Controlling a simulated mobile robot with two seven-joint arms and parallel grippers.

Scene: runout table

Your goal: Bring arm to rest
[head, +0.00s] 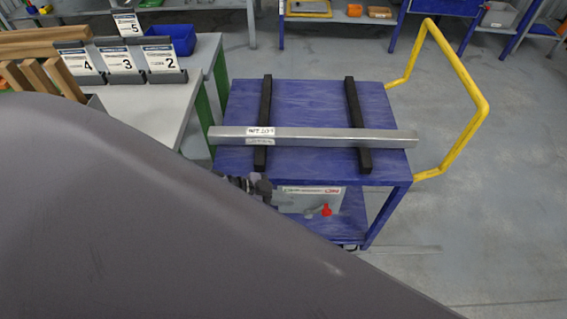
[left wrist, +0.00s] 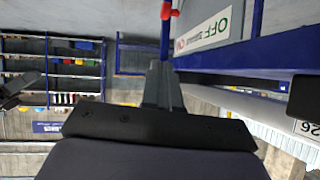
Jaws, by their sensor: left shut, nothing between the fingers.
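My left gripper (head: 256,187) shows small and dark in the head view, at the near edge of the blue cart (head: 310,100), partly hidden behind my large grey arm link. In the left wrist view its fingers (left wrist: 163,86) are together with nothing between them. A grey metal bar (head: 340,135) with a white label lies across two black strips on the cart top. The gripper is apart from this bar, nearer to me. My right gripper is in neither view.
A light box (head: 310,198) with a red knob (head: 327,210) sits on the cart's lower shelf. The cart's yellow handle (head: 470,85) sticks out right. Left, a grey table (head: 150,110) holds numbered signs (head: 120,60) and a blue bin (head: 172,38). Floor to the right is clear.

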